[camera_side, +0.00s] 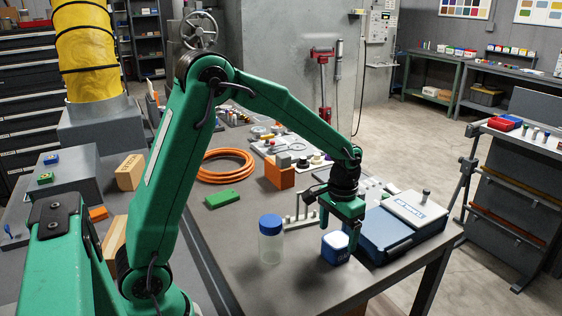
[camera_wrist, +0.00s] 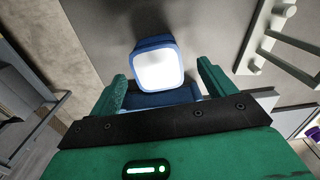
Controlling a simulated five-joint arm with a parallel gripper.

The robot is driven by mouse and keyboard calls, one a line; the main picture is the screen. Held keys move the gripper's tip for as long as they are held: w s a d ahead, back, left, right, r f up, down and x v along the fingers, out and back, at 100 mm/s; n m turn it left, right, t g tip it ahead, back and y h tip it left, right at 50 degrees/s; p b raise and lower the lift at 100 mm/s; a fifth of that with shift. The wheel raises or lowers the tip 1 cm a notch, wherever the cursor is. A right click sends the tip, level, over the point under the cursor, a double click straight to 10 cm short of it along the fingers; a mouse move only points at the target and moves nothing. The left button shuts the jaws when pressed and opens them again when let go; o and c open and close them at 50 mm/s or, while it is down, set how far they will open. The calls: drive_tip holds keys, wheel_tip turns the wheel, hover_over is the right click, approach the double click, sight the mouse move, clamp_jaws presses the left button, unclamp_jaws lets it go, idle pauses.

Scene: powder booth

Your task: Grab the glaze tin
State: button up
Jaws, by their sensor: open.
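The glaze tin (camera_side: 335,250) is a small blue tin with a white top and lettering on its side. It stands upright on the grey bench near the front edge. My gripper (camera_side: 339,230) points down, open, just above and around the top of the tin. In the wrist view the tin's white top (camera_wrist: 158,71) lies ahead of and between the fingers of my gripper (camera_wrist: 162,82), with a gap visible on both sides. The far side of the tin is hidden in the side view.
A clear jar with a blue lid (camera_side: 270,240) stands left of the tin. A blue case (camera_side: 385,238) lies close on the right. A white pegged rack (camera_side: 300,218) is behind. Bare bench (camera_side: 230,245) lies left of the jar.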

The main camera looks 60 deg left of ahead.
sight(337, 239)
drive_tip(key=shift+f, duration=0.1)
drive_tip(key=shift+d+f, duration=0.15)
drive_tip(key=shift+f, duration=2.35)
drive_tip(key=shift+c, duration=0.2)
drive_tip(key=c, duration=1.2)
drive_tip(key=shift+r, duration=0.1)
